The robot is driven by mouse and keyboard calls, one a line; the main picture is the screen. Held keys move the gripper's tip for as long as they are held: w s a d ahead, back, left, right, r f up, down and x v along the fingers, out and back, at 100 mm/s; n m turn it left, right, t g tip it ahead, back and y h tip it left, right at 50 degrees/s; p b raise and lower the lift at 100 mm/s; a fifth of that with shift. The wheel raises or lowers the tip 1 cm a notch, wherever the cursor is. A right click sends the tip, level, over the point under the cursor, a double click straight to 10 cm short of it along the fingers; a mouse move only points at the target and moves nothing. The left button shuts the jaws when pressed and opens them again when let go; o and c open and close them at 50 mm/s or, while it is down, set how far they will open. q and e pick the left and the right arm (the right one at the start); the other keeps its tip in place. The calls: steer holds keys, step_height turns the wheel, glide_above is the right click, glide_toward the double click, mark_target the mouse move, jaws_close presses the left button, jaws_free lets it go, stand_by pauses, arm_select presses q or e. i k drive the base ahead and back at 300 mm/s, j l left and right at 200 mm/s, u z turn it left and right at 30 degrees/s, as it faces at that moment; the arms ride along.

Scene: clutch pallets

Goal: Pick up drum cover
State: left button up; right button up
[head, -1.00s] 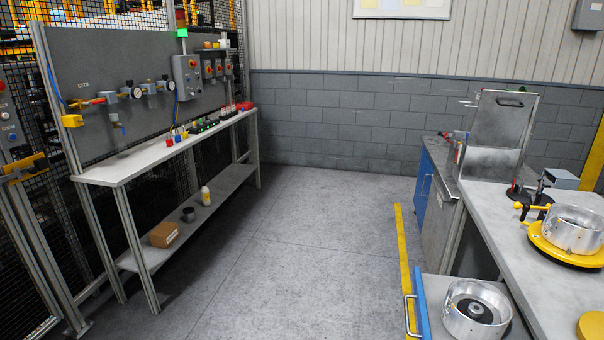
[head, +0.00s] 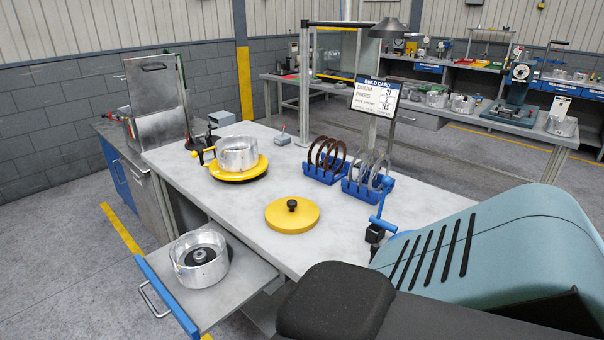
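The drum cover appears to be the round yellow disc (head: 291,216) with a black knob on top. It lies flat on the grey worktable (head: 330,250), near its front edge. A silver metal drum (head: 238,153) sits on a yellow round base (head: 239,172) farther back on the table. A second silver drum (head: 199,258) with a dark hub inside sits in the pulled-out drawer (head: 235,300). Neither gripper shows in the head view. Parts of my own body fill the lower right.
Blue racks with brown rings (head: 326,158) and grey rings (head: 367,174) stand right of the cover. A blue clamp (head: 383,205) stands at the table's right edge. The build card (head: 376,97) stands behind. The open drawer juts out at the front left. The table around the cover is clear.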

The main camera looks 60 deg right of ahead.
mark_target(289, 214)
steer(key=z, duration=1.8)
